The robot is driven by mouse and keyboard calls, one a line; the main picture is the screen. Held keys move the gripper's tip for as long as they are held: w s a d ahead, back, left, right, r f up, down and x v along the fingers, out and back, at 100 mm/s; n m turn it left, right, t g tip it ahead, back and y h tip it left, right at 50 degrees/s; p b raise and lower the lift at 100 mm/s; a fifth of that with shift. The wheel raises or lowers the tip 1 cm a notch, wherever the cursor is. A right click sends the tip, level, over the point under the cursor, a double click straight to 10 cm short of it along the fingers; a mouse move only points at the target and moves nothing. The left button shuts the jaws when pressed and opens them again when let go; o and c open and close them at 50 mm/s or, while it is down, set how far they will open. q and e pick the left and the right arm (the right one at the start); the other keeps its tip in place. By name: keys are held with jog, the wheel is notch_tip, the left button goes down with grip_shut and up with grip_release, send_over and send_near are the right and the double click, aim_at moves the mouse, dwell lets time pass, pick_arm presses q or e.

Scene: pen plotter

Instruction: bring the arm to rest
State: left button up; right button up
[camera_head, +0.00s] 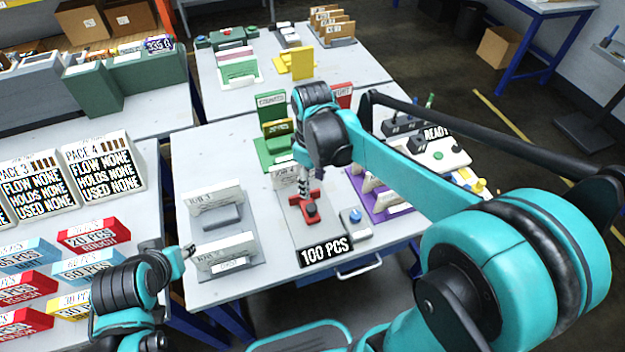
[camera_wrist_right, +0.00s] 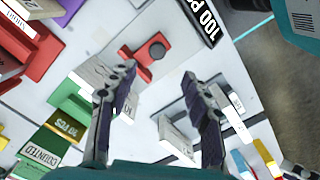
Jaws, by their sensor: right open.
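My right arm (camera_head: 400,178) reaches from the lower right over the middle table. Its gripper (camera_head: 303,183) hangs pointing down above the grey plate that carries a red block with a dark round knob (camera_head: 311,208). In the wrist view the two fingers of the right gripper (camera_wrist_right: 160,76) are spread wide, with nothing held between them. The red block with its knob (camera_wrist_right: 150,56) shows beyond the fingertips. My left arm (camera_head: 125,292) is at the lower left. Its gripper (camera_head: 187,250) is small beside the front left table edge, and its opening is unclear.
Card holders (camera_head: 225,252) stand at the table's front left, and green stands (camera_head: 271,105) are behind my right gripper. A purple rack (camera_head: 378,196) and a white panel reading READY (camera_head: 437,150) are to the right.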

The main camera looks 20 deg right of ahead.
dwell(0.4)
jog(key=s+d+r+m+t, duration=0.1)
jog(key=s+d+m+t, duration=0.1)
jog(key=s+m+t, duration=0.5)
jog(key=shift+s+d+r+m, duration=0.25)
jog(key=shift+s+m, duration=0.35)
jog(key=shift+s, duration=1)
